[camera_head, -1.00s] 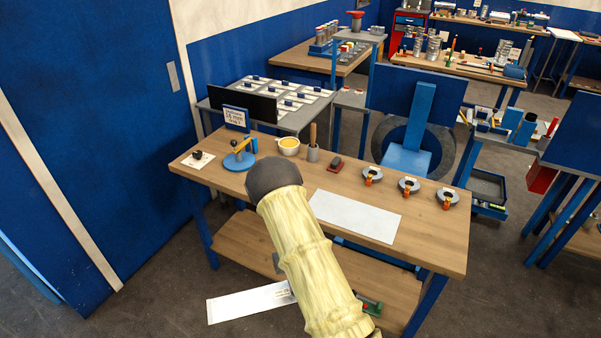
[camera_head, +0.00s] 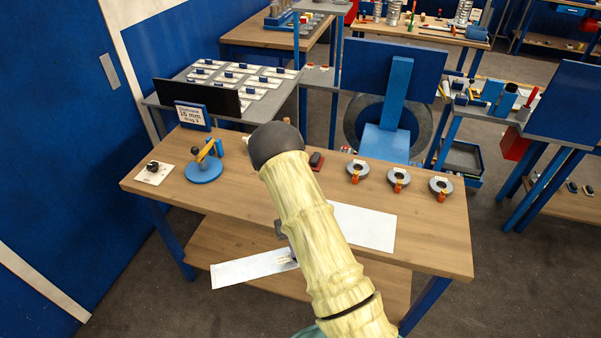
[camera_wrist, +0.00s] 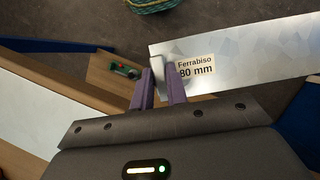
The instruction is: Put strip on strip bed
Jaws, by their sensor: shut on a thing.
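The strip (camera_head: 245,270) is a long, flat, shiny metal piece. My gripper (camera_head: 288,252), mostly hidden behind my arm in the head view, is shut on its right end. The strip sticks out to the left, in front of the workbench's near edge. In the wrist view, the purple fingers of my gripper (camera_wrist: 160,92) pinch a corner of the strip (camera_wrist: 255,60), by a label reading "Ferrabiso 80 mm". A flat pale plate (camera_head: 368,228) lies on the bench, partly behind my arm; I cannot tell whether it is the strip bed.
The wooden workbench (camera_head: 435,240) carries a blue round-based tool (camera_head: 204,171), a sign (camera_head: 192,117) and several grey rings with orange clips (camera_head: 398,178). A blue stand (camera_head: 386,143) with a dark ring is behind. A lower shelf (camera_head: 235,240) lies beneath the bench top.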

